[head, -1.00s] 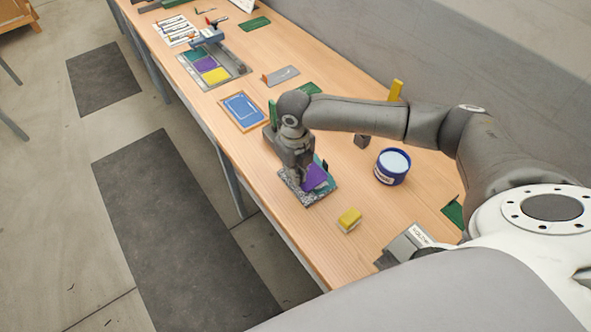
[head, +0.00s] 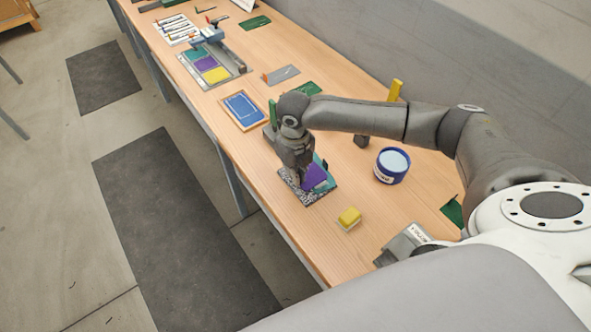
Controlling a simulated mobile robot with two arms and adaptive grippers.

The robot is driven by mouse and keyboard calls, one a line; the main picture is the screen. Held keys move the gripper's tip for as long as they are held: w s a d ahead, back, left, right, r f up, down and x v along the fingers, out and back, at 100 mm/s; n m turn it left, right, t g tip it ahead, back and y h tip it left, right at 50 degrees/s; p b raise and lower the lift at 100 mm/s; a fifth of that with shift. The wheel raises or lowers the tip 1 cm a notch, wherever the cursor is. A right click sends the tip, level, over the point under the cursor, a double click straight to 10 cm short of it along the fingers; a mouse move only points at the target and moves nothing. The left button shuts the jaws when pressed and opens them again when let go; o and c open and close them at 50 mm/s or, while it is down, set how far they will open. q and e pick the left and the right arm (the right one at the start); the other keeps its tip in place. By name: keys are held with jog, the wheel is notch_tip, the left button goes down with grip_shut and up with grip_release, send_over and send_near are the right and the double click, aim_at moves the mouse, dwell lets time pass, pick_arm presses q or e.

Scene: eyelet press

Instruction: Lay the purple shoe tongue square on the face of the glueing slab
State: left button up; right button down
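The purple shoe tongue (head: 315,176) lies at the glueing slab, over a teal area. The slab (head: 309,197) is a speckled grey plate near the table's front edge. My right gripper (head: 301,182) points down at the left part of the purple piece and hides some of it. I cannot tell whether its fingers are open or shut on the piece, or whether the piece lies flat. My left gripper is not in view.
A yellow sponge-like block (head: 349,217) and a blue tub (head: 392,165) stand to the right of the slab. A blue framed panel (head: 243,110) lies to the left. A tray with teal, purple and yellow panels (head: 214,75) is farther back.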

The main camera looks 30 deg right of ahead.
jog(key=shift+f+b, duration=0.45)
jog(key=shift+f, duration=0.8)
dwell(0.6)
dwell(1.0)
jog(key=c, duration=1.6)
grip_release()
jog(key=shift+o, duration=0.2)
jog(key=shift+r, duration=0.15)
notch_tip(320, 180, up, 12)
jog(key=shift+f, duration=0.15)
